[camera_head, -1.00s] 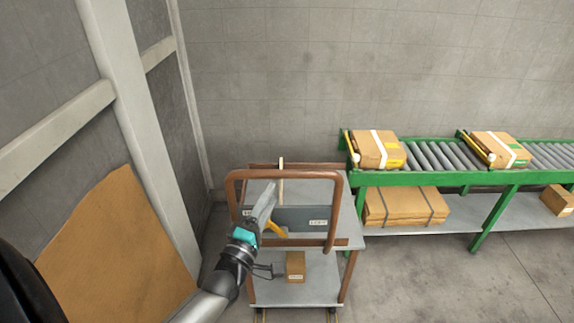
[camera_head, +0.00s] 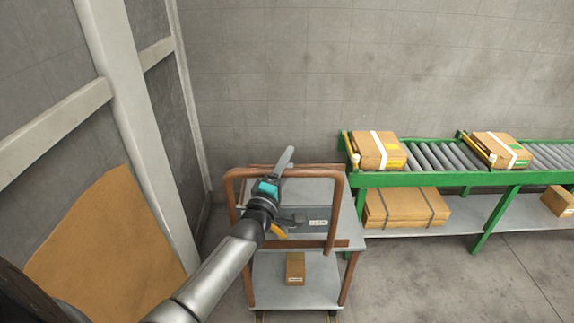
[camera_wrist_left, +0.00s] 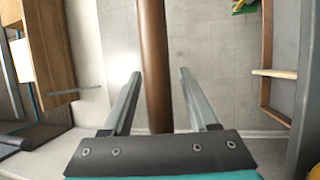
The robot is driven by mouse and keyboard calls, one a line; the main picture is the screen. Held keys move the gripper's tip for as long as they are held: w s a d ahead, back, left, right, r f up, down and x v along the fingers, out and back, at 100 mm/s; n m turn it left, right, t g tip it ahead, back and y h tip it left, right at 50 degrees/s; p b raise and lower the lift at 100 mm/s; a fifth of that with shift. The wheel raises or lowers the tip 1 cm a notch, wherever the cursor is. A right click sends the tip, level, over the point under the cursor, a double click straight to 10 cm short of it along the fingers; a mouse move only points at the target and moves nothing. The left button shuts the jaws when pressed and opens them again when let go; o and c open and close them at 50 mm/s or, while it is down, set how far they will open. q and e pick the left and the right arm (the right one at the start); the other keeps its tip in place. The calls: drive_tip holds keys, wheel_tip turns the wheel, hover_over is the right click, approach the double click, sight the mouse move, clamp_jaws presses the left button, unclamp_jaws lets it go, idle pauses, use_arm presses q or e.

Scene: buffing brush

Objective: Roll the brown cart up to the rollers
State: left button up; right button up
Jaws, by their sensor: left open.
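The brown cart (camera_head: 343,205) stands at the left end of the green roller conveyor (camera_head: 440,160). It has a brown tubular handle, grey decks and a small cardboard box (camera_head: 295,268) on its lower deck. Any gap between cart and conveyor is hard to tell. My left gripper (camera_head: 287,158) is at the handle's top bar. In the left wrist view its open fingers (camera_wrist_left: 160,74) lie either side of the brown handle bar (camera_wrist_left: 155,35), with space on both sides. My arm hides part of the cart. My right gripper is not in view.
Taped cartons (camera_head: 378,150) sit on the rollers, and flat cartons (camera_head: 405,207) lie on the shelf below. A tan panel (camera_head: 105,245) and a pale post (camera_head: 130,100) stand at the left. The floor (camera_head: 450,285) at the lower right is clear.

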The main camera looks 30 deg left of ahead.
use_arm(q)
clamp_jaws()
idle(0.4)
idle(1.0)
